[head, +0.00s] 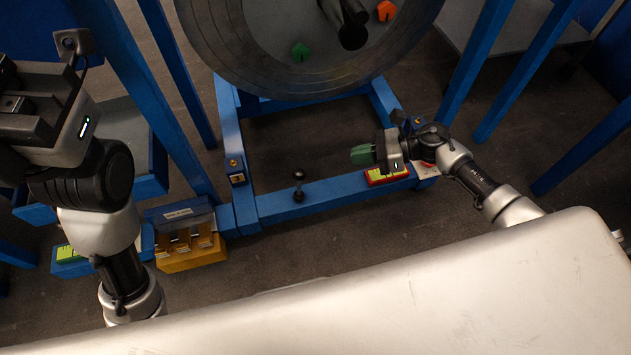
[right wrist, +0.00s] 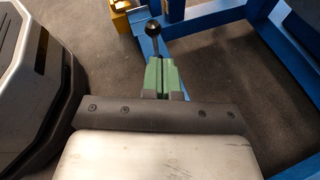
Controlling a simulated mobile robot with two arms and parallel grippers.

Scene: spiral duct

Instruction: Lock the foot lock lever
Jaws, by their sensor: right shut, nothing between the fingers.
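The foot lock lever (head: 299,185) is a short dark rod with a black ball knob, standing up from the blue lower beam of the frame. Its black knob also shows in the right wrist view (right wrist: 153,27), just beyond the fingertips. My right gripper (head: 354,155) has green fingers, shut and empty, pointing left toward the lever with a clear gap between in the head view. In the right wrist view the green fingers (right wrist: 160,72) are together, below the knob in the picture. My left arm is at the left; its fingers are not visible.
The blue frame beam (head: 330,190) runs low under a large round metal duct ring (head: 300,85). A red-and-yellow box (head: 386,176) sits on the beam below my right gripper. A yellow bin (head: 190,252) stands at the left. Dark floor lies open inside the frame.

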